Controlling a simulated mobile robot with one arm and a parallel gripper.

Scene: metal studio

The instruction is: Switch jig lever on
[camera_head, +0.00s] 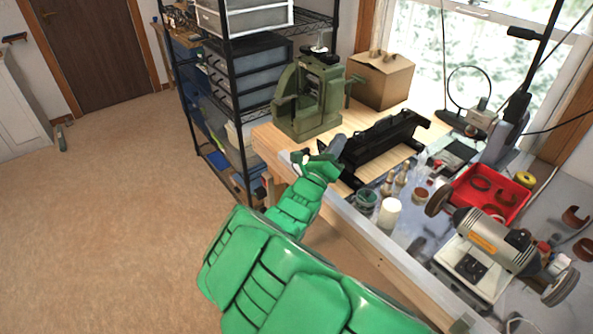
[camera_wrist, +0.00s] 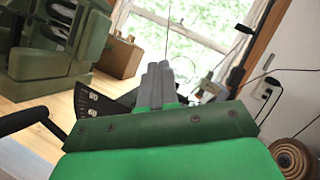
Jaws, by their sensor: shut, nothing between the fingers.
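The black jig (camera_head: 385,142) is a long, low black frame on the wooden workbench, just right of my gripper in the head view. In the wrist view, part of it shows as a dark plate with white markings (camera_wrist: 90,100), left of my fingers. A black lever with a thick grip (camera_wrist: 28,119) reaches in from the left edge of the wrist view. My gripper (camera_wrist: 155,82) is shut and empty, its grey fingers together. It is apart from the lever in the wrist view. In the head view my gripper (camera_head: 337,146) is at the jig's near left end, partly covering it.
A green press (camera_head: 310,98) stands behind my gripper, with a cardboard box (camera_head: 382,80) beyond it. Bottles and jars, a white candle-like cylinder (camera_head: 388,213), a red tray (camera_head: 508,203) and a bench grinder (camera_head: 495,240) crowd the right. A black shelf rack (camera_head: 245,75) stands behind.

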